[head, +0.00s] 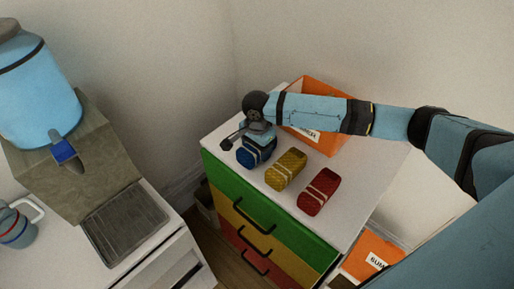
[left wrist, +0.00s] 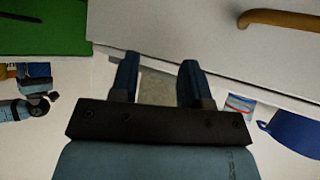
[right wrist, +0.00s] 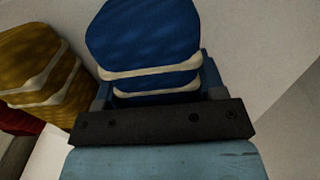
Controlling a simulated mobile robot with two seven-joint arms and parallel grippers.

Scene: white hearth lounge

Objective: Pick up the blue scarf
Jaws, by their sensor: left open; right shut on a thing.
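The blue scarf (head: 256,153) is a rolled bundle with pale bands, on the white top of the colored drawer chest (head: 222,142). It fills the upper middle of the right wrist view (right wrist: 145,40). My right gripper (head: 258,138) reaches down from above and is shut on the blue scarf, whose far part sticks out beyond the fingers. I cannot tell whether the scarf is clear of the chest top. My left gripper (left wrist: 160,80) is open and empty in the left wrist view; it is not visible in the head view.
A yellow scarf (head: 286,170) and a red scarf (head: 319,192) lie beside the blue one. An orange box (head: 325,93) stands behind, partly hidden by my right arm. At left are a blue dispenser (head: 40,85) on a stone block and a mug (head: 15,228).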

